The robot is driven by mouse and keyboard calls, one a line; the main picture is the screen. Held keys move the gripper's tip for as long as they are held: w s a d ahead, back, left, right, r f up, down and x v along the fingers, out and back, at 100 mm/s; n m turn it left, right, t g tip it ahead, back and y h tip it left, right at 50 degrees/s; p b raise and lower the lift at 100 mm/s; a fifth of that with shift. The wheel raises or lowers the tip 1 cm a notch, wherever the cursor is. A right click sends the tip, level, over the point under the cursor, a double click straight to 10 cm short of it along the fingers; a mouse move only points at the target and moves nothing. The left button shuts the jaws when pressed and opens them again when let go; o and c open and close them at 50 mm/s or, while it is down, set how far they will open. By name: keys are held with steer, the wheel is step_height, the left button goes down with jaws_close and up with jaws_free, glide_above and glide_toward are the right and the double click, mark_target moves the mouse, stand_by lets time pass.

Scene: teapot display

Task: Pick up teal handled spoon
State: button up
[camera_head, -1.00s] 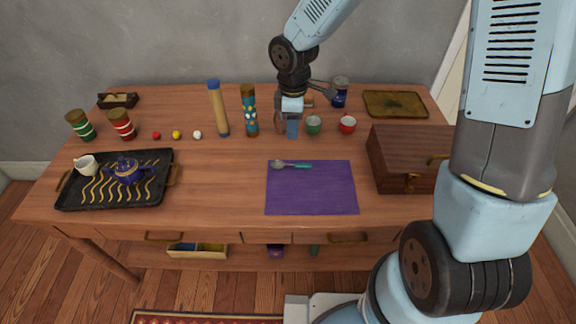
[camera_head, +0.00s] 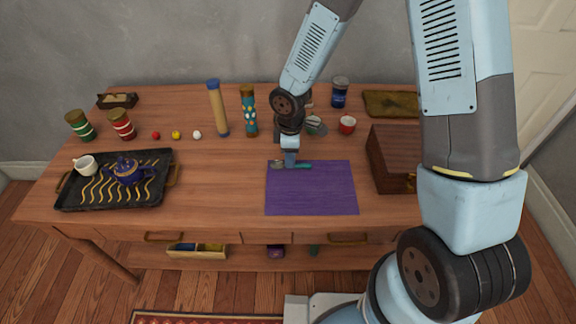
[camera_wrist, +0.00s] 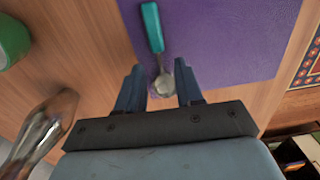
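The teal handled spoon (camera_wrist: 152,28) lies at the edge of the purple mat (camera_wrist: 225,45) in the wrist view. Its metal bowl (camera_wrist: 164,84) is between the two fingers of my gripper (camera_wrist: 160,85), which are apart, with a gap on each side. In the head view the teal handle (camera_head: 303,165) shows right of my gripper (camera_head: 290,163), whose tip hides the middle of the spoon. The gripper is above the far edge of the mat. The frames do not show how high it is above the spoon.
A red cup (camera_head: 347,125), a green cup (camera_wrist: 12,42) and a shiny metal item (camera_wrist: 40,130) stand near the gripper. A wooden box (camera_head: 392,157) is right of the mat. A black tray (camera_head: 75,205) is far left. The table between tray and mat is clear.

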steer(key=shift+f, duration=1.2)
steer(key=shift+c, duration=0.2)
jaws_close()
